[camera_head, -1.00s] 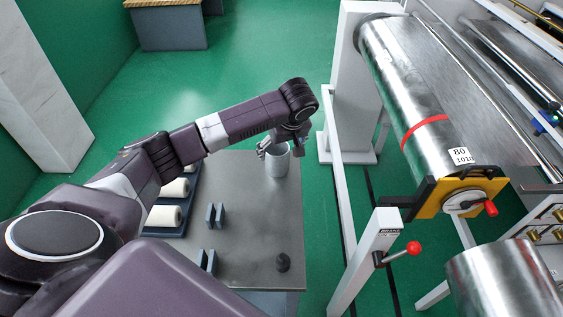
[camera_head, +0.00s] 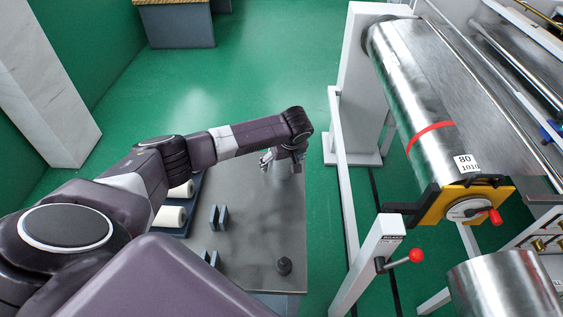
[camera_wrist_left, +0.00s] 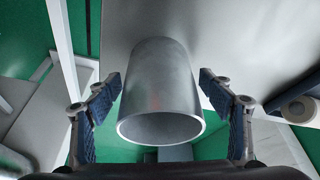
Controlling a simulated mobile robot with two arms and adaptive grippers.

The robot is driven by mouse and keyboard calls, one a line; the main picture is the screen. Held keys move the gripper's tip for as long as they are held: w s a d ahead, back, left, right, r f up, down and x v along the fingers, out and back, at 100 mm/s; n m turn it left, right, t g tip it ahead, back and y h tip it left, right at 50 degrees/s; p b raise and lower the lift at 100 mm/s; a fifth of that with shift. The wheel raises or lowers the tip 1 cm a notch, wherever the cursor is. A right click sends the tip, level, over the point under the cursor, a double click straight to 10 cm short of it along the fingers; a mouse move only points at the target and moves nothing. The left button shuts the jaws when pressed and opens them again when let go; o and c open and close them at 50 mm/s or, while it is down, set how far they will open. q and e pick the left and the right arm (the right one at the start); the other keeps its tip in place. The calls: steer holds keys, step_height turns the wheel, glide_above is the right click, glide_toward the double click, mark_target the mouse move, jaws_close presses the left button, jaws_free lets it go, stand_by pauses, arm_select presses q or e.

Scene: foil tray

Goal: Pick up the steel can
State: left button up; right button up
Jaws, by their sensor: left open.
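The steel can (camera_wrist_left: 160,85) is a plain grey metal cylinder with an open rim, and it shows large in the left wrist view. It sits between the two blue-padded fingers of my left gripper (camera_wrist_left: 161,92), with a visible gap on each side. In the head view my left gripper (camera_head: 279,160) is at the far end of the metal table (camera_head: 250,235), and the wrist and fingers largely hide the can there. The left gripper is open. My right gripper is not in view.
White rolls (camera_head: 170,217) lie in a dark rack on the table's left. Dark upright plates (camera_head: 219,217) and a small black knob (camera_head: 284,265) stand nearer. A large steel roller machine (camera_head: 425,110) and a brake post with a red-knobbed lever (camera_head: 415,255) are on the right.

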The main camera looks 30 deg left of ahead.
arm_select(q)
steer(key=c, duration=1.4)
steer(key=shift+o, duration=0.2)
steer(key=shift+r, duration=0.1)
